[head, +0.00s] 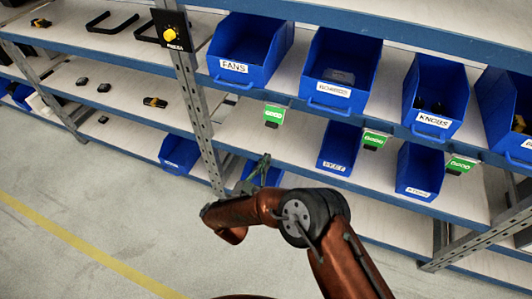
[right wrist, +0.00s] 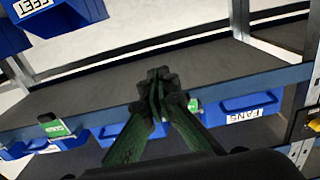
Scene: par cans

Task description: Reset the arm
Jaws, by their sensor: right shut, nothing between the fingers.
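My right arm (head: 340,240) comes up from the bottom of the head view, with copper links and a dark joint. Its gripper (head: 263,160) is small there, in front of the lower shelf by the rack post. In the right wrist view the gripper (right wrist: 158,78) has its dark fingertips together, with nothing between them. Shelf boards and blue bins show behind the fingers. My left gripper is in neither view.
A blue rack with a metal post (head: 190,95) carries labelled bins, including the FANS bin (head: 250,48) and KNOBS bin (head: 435,95). A yellow button (head: 171,35) is on the post. Small dark parts (head: 155,102) lie on the left shelf. The floor (head: 60,220) at left is clear.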

